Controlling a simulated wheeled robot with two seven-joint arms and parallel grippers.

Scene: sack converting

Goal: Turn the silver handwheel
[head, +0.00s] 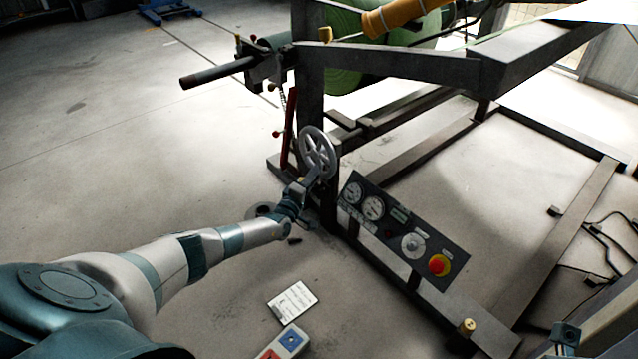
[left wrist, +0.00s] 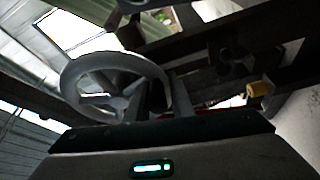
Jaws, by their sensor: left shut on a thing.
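The silver handwheel (head: 318,147) is a spoked wheel on the dark upright post of the machine frame, near the middle of the head view. In the left wrist view the wheel (left wrist: 75,75) fills the upper left, just beyond the gripper body. My left gripper (head: 311,178) is at the lower edge of the wheel and shut on its rim. In the left wrist view the fingers (left wrist: 160,100) stand at the right side of the wheel; the exact contact is partly hidden.
A control panel (head: 400,228) with gauges and a red button (head: 438,265) stands right of my left gripper. A red lever (head: 288,135) is left of the wheel post. A label sheet (head: 292,303) lies below. Open floor (head: 120,130) extends left.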

